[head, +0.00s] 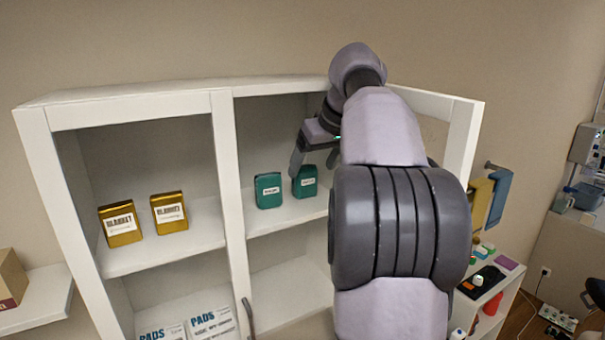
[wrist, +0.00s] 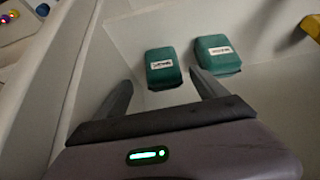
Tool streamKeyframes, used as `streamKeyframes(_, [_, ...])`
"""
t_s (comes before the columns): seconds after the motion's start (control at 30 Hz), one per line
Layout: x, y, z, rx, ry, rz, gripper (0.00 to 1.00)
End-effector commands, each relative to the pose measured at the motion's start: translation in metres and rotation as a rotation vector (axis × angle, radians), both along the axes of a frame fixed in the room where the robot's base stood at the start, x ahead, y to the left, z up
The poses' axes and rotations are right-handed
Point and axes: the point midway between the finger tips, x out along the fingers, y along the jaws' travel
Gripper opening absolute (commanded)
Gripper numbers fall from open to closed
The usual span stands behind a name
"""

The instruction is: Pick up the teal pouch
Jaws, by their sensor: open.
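Two teal pouches with white labels stand side by side on the upper shelf of the right bay: a left one (head: 268,190) and a right one (head: 305,182). My gripper (head: 315,160) is open and empty, in front of and above the right one, partly hidden by my arm. In the wrist view, one teal pouch (wrist: 163,66) shows beyond and between the open fingertips (wrist: 160,82), apparently untouched. The other teal pouch (wrist: 217,54) is to its right, outside the fingers.
White dividers (head: 231,190) and side walls bound the bay. Two gold pouches (head: 169,212) stand in the left bay; a yellow item (wrist: 312,26) edges into the wrist view. White PADS packs (head: 212,325) lie on a lower shelf. Free shelf lies around the teal pouches.

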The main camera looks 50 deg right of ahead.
Motion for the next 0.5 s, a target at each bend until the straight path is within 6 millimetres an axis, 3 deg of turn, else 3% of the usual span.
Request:
streamKeyframes(0.3, [0.028,-0.006,-0.050,0.003,0.003,-0.001,0.82])
streamKeyframes(0.5, [0.030,-0.007,-0.053,0.000,0.001,-0.001,0.82])
